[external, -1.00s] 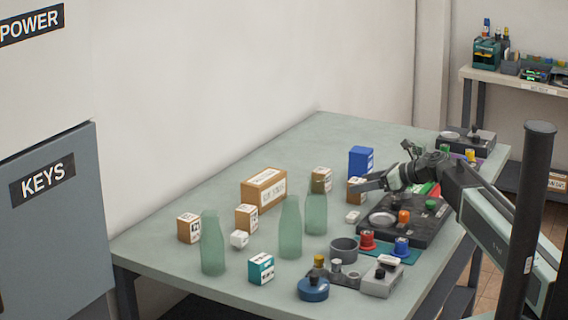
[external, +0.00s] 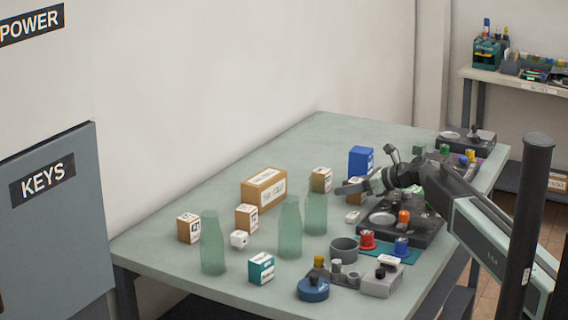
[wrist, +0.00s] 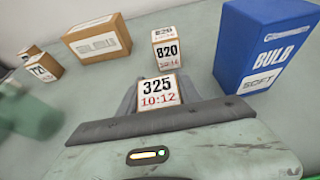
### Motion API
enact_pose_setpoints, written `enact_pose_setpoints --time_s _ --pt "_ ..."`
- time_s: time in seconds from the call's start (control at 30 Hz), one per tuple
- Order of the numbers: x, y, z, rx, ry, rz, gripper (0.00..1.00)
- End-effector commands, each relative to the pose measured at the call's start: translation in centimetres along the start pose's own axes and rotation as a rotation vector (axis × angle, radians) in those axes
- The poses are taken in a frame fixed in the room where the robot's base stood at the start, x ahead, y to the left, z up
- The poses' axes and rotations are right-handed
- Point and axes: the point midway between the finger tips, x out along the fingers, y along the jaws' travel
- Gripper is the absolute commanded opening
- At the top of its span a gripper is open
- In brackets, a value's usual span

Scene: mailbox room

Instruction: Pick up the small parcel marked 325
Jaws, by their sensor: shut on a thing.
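The small parcel marked 325 (wrist: 158,92) is a brown box with a white label, also reading 10:12 in red. It sits between the fingers of my gripper (wrist: 157,101) in the wrist view, with its label face toward the camera. In the external view my gripper (external: 352,188) is shut around the parcel (external: 357,181) near the table's middle right. The fingers hide part of the parcel there. I cannot tell whether it is clear of the tabletop.
A parcel marked 820 (wrist: 166,50) stands just beyond. A blue BULB box (wrist: 262,45) is close on the right. A long brown box (wrist: 97,45) is at the left. Green bottles (external: 290,228) stand nearer the front. A dark tray with fittings (external: 420,230) lies beneath my arm.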

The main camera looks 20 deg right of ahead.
Motion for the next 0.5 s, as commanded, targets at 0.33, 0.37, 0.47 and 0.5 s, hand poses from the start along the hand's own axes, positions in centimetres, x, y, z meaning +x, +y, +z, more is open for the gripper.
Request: enact_pose_setpoints --time_s 0.33,0.37,0.47,0.5 --pt "-0.6 0.0 1.4 0.0 0.0 0.0 0.0" --pt "-0.8 0.0 1.8 0.0 0.0 0.0 0.0" --pt "-1.5 0.0 3.6 0.0 0.0 0.0 0.0" --pt "-1.8 0.0 4.4 0.0 0.0 0.0 0.0"
